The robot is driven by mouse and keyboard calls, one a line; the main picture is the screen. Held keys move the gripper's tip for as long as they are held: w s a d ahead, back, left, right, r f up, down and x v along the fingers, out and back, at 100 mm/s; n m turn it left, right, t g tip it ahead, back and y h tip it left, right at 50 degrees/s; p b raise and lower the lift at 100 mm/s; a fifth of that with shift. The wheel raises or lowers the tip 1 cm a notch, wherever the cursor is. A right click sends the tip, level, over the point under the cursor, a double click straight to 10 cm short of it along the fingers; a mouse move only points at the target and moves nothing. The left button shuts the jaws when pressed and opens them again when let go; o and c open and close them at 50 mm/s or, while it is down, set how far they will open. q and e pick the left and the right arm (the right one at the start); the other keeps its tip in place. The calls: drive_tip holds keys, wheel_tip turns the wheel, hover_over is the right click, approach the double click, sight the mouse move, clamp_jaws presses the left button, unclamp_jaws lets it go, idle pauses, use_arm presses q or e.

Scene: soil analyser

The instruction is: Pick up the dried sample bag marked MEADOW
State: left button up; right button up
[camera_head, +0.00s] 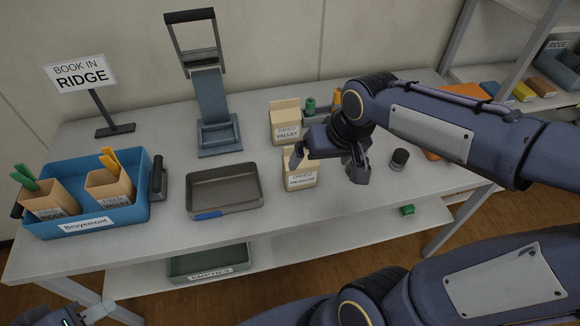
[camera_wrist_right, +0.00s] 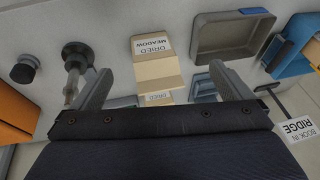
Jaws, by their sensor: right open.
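The tan bag labelled DRIED MEADOW (camera_head: 300,180) stands upright on the bench, partly hidden by my right gripper. It also shows in the right wrist view (camera_wrist_right: 158,70), between the fingers' lines but beyond their tips. My right gripper (camera_head: 330,166) is open and empty, just above and to the right of the bag; its fingers also show in the right wrist view (camera_wrist_right: 162,82). The similar DRIED VALLEY bag (camera_head: 285,122) stands behind. My left gripper (camera_head: 85,316) is only partly seen at the bottom left corner, far from the bag.
An empty grey tray (camera_head: 224,190) lies left of the bag. A blue crate (camera_head: 130,214) holds two tan bags with coloured tools. A blue-grey press (camera_head: 218,140) and a BOOK IN RIDGE sign (camera_head: 81,73) stand behind. A dark knob (camera_head: 399,158) is to the right.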

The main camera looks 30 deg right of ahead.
drive_tip(key=shift+g+h, duration=0.5)
drive_tip(key=shift+h, duration=0.4)
drive_tip(key=w+f, duration=0.1)
drive_tip(key=w, duration=0.2)
drive_tip(key=w+d, duration=0.1)
drive_tip(key=w, duration=0.2)
drive_tip(key=w+f, duration=0.1)
drive_tip(key=w, duration=0.3)
drive_tip(key=shift+d+f, duration=0.3)
drive_tip(key=shift+f, duration=0.05)
drive_tip(key=shift+w+f, duration=0.25)
drive_tip(key=x, duration=0.5)
drive_tip(key=p+x, duration=0.1)
drive_tip(key=x, duration=0.1)
drive_tip(key=shift+s+a+f, duration=0.3)
drive_tip(key=c, duration=1.5)
drive_tip(key=shift+r, duration=0.15)
drive_tip(key=shift+c, duration=0.2)
